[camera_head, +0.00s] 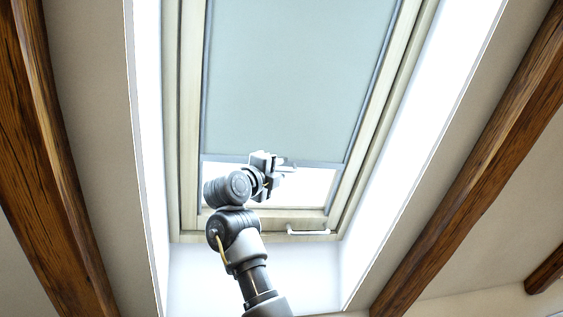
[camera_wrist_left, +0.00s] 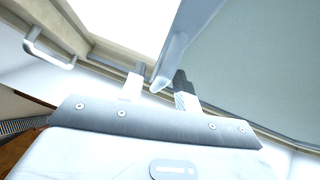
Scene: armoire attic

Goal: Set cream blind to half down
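The blind (camera_head: 290,85) hangs in the sloping roof window and looks pale grey-green rather than cream here. It covers most of the pane, with a bright strip of glass below its bottom bar (camera_head: 325,164). In the left wrist view the blind (camera_wrist_left: 265,70) fills the right side, and its grey bar (camera_wrist_left: 180,45) reaches down between my fingers. My left gripper (camera_head: 287,165) is at the bar, near the middle of its width. The left gripper's fingers (camera_wrist_left: 158,85) stand apart, with a small gap beside the bar. My right gripper is not in view.
The pale wooden window frame (camera_head: 188,120) surrounds the blind. A window handle (camera_head: 308,232) sits on the lower frame; it also shows in the left wrist view (camera_wrist_left: 48,48). White recess walls and dark wooden beams (camera_head: 480,150) flank the window.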

